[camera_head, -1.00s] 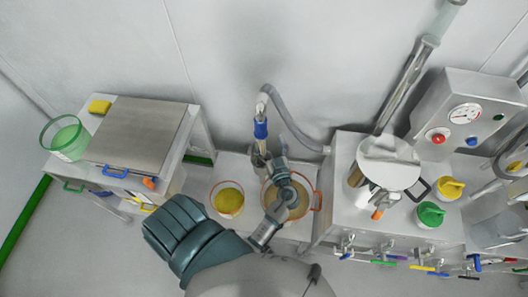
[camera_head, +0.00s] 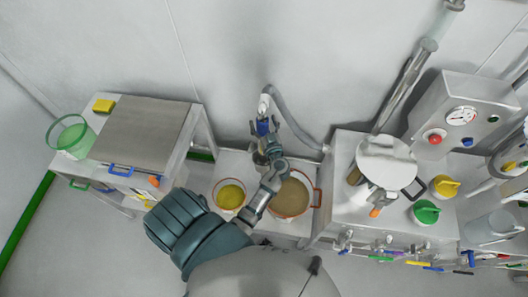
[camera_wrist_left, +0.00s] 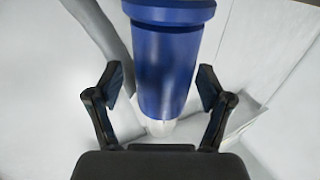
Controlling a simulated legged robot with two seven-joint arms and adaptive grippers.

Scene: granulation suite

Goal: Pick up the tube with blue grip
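The tube with the blue grip (camera_head: 263,127) stands upright near the back wall, with a grey hose joined to its top. In the left wrist view the blue grip (camera_wrist_left: 168,70) fills the middle, with a pale section below it. My left gripper (camera_head: 262,132) is at the blue grip in the head view. In the wrist view its two fingers (camera_wrist_left: 160,88) are open, one on each side of the grip, with a gap visible on both sides. My right gripper does not show.
Below the tube are a yellow-filled bowl (camera_head: 229,195) and a pot with orange handles (camera_head: 291,196). The grey hose (camera_head: 293,123) runs to the machine (camera_head: 345,190) on the right. A metal-topped table (camera_head: 139,128) with a green bucket (camera_head: 71,136) stands left.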

